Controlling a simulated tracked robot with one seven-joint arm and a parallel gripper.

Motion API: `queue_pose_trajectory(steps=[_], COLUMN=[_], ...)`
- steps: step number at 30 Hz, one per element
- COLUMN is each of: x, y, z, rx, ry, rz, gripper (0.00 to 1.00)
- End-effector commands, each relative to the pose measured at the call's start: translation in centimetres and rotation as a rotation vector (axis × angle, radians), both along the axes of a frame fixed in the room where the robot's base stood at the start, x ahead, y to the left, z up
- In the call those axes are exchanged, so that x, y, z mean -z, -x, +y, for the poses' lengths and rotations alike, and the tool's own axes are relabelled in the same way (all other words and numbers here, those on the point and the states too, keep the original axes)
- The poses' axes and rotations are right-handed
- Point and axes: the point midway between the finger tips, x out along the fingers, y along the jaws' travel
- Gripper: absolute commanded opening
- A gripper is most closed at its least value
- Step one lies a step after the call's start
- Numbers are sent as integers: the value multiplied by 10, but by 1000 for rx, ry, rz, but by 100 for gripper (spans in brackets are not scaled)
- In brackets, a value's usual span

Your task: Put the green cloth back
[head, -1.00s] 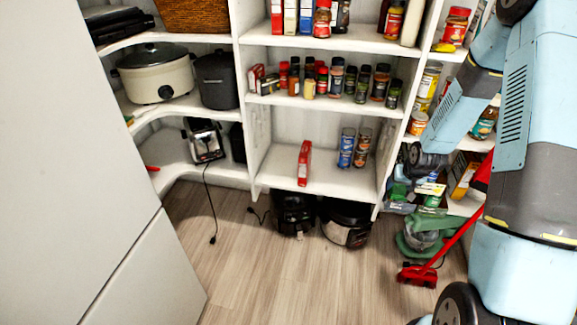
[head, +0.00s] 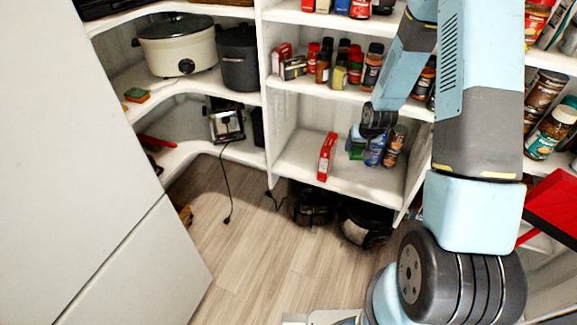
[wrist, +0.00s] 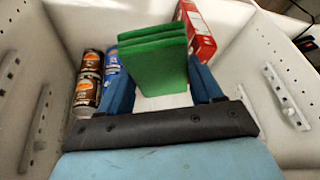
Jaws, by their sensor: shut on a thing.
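The green cloth (wrist: 152,62) is a folded, layered block between the two blue fingers of my gripper (wrist: 165,84) in the wrist view. My gripper is shut on it. In the head view my gripper (head: 358,142) is at the lower middle shelf (head: 300,165), and a small part of the green cloth (head: 355,153) shows below it. The cloth is in front of the blue can (head: 375,150) and to the right of the red box (head: 327,156). I cannot tell whether the cloth touches the shelf.
Brown-labelled cans (wrist: 88,80) stand left of the cloth in the wrist view, and the red box (wrist: 196,30) is close on its right. White side walls flank the bay. A green and orange sponge-like item (head: 137,95) lies on the left shelf. Black appliances (head: 365,222) stand below.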

Motion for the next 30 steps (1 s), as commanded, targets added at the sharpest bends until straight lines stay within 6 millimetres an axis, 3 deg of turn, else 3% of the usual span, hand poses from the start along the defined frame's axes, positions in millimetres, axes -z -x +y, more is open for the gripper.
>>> queue_pose_trajectory(steps=[5, 14, 30], x=[0, 4, 58], y=[0, 2, 39], z=[-3, 14, 111], rx=[6, -1, 127], ry=[0, -2, 13], rz=[-1, 3, 15], gripper=[41, 41, 41])
